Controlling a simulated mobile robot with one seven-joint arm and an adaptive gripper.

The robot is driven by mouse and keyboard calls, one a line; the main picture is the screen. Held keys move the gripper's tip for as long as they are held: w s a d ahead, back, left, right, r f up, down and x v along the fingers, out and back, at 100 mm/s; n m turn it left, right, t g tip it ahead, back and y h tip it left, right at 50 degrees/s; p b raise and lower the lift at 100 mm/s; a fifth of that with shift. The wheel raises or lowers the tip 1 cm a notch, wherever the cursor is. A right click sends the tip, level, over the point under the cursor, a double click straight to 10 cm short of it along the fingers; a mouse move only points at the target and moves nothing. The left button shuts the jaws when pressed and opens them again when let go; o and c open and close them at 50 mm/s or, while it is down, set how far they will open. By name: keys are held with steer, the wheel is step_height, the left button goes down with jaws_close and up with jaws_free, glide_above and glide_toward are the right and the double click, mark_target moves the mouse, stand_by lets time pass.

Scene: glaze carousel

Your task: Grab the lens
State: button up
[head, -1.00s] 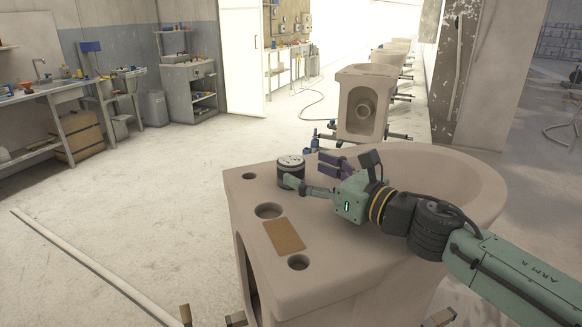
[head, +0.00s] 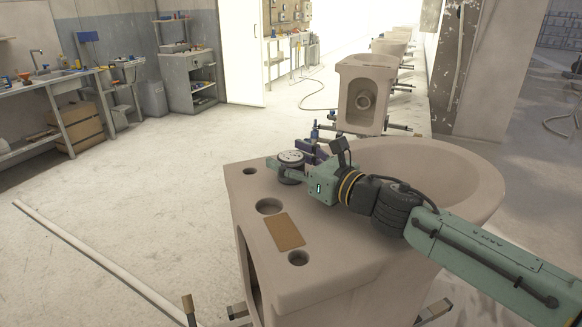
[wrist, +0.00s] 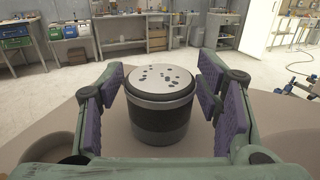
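The lens is a short dark cylinder with a silvery, speckled round top; it stands upright on the pale ceramic body (head: 330,215) near its far left corner. Its top shows in the head view (head: 291,156), and the whole lens shows in the wrist view (wrist: 160,100). My gripper (wrist: 162,75) is open, with purple-padded fingers on both sides of the lens and a visible gap on each side. In the head view, the near finger of my gripper (head: 290,163) hides part of the lens's side.
The ceramic top has round holes (head: 269,206) and a brown rectangular patch (head: 284,231). A large raised bowl (head: 440,165) lies right of my gripper. More ceramic bodies (head: 364,92) stand in a row behind. Workbenches (head: 60,80) line the left wall, with open floor between.

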steer(key=c, duration=1.1)
steer(key=shift+o, duration=0.2)
steer(key=shift+r, duration=0.15)
